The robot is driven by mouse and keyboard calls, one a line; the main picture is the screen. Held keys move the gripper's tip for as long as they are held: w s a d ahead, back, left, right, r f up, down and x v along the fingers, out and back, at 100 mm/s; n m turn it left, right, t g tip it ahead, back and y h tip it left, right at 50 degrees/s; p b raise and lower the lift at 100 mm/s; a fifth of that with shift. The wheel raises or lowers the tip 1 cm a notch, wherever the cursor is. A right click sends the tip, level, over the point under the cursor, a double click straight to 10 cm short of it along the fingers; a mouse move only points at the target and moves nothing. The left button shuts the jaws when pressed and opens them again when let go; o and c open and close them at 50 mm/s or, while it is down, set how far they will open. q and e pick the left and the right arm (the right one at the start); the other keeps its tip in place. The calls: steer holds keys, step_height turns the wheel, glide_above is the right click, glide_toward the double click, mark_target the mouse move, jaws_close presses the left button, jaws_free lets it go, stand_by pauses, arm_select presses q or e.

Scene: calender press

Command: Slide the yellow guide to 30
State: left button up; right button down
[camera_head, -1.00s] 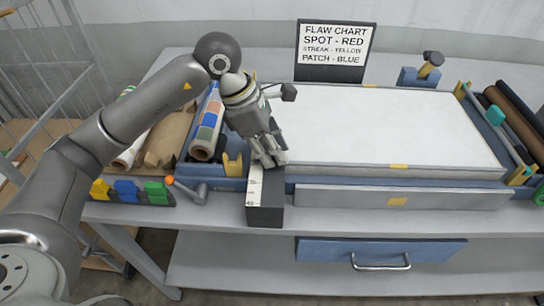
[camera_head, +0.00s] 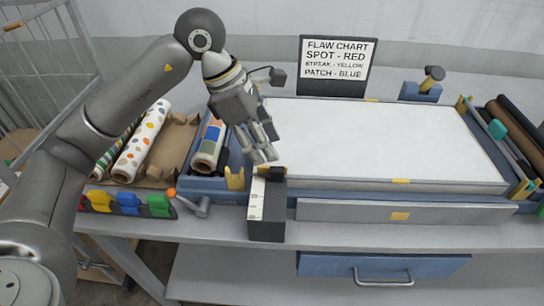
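A dark box with a white scale strip (camera_head: 257,198) on its top left stands at the front of the press. The printed numbers are too small to read surely. A small yellow piece with a black block, probably the yellow guide (camera_head: 265,170), sits at the scale's far end. My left gripper (camera_head: 264,157) is just above and behind it, fingers pointing down. The fingers are close together; I cannot tell whether they are open or shut, or whether they touch the guide. My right gripper is out of view.
A yellow bracket (camera_head: 235,179) stands left of the scale, with a grey lever (camera_head: 202,206) and coloured clips (camera_head: 129,203) farther left. Patterned rolls (camera_head: 143,140) lie behind these. The white press bed (camera_head: 375,138) is bare. A flaw chart (camera_head: 337,64) stands behind it.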

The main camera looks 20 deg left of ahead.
arm_select(q)
steer(key=v, duration=0.5)
steer(key=shift+a+r, duration=0.15)
steer(key=shift+r, duration=0.2)
steer(key=shift+s+f, duration=0.1)
